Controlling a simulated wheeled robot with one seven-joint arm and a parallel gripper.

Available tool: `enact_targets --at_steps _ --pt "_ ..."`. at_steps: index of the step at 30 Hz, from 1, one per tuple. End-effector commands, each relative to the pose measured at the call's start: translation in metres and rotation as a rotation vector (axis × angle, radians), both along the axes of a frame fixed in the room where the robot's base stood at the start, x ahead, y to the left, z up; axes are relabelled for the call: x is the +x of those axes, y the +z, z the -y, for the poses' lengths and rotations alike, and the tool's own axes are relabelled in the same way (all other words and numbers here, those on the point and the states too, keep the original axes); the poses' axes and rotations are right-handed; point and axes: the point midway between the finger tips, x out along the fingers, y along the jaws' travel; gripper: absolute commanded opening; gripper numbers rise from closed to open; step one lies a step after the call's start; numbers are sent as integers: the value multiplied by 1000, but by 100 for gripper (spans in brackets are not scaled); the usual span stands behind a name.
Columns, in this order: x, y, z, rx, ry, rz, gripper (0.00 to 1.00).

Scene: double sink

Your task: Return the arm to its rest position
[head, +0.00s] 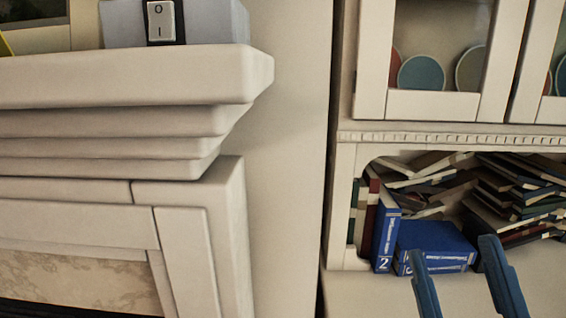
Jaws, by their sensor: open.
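My gripper (457,276) shows at the lower right of the head view as two dark blue fingers. The fingers stand wide apart with nothing between them. They are in front of the cabinet's open shelf of books, and their tips overlap the lower books in the picture. I cannot tell how far the fingers are from the books. The rest of my arm is outside the view.
A cream cabinet (343,215) holds many jumbled books (490,190) and blue volumes (432,240); round plates (421,75) stand behind its upper doors. A cream mantelpiece (130,80) juts out at left, carrying a grey box with a switch (161,20). Bare wall lies between.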

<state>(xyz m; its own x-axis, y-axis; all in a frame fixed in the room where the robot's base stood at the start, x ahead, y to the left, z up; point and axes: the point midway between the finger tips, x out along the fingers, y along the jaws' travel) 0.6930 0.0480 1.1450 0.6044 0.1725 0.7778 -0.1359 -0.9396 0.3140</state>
Motion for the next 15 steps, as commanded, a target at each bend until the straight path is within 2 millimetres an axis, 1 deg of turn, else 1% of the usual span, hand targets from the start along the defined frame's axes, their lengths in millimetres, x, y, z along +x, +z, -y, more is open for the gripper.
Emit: enact_targets --at_steps 1,6,11,15 --pt "-11 -18 2 35 0 -67 61" --pt "-48 -68 9 136 -6 -271 61" --pt "-88 -111 16 214 -16 -469 61" --pt "-128 -143 22 268 -26 -643 61"
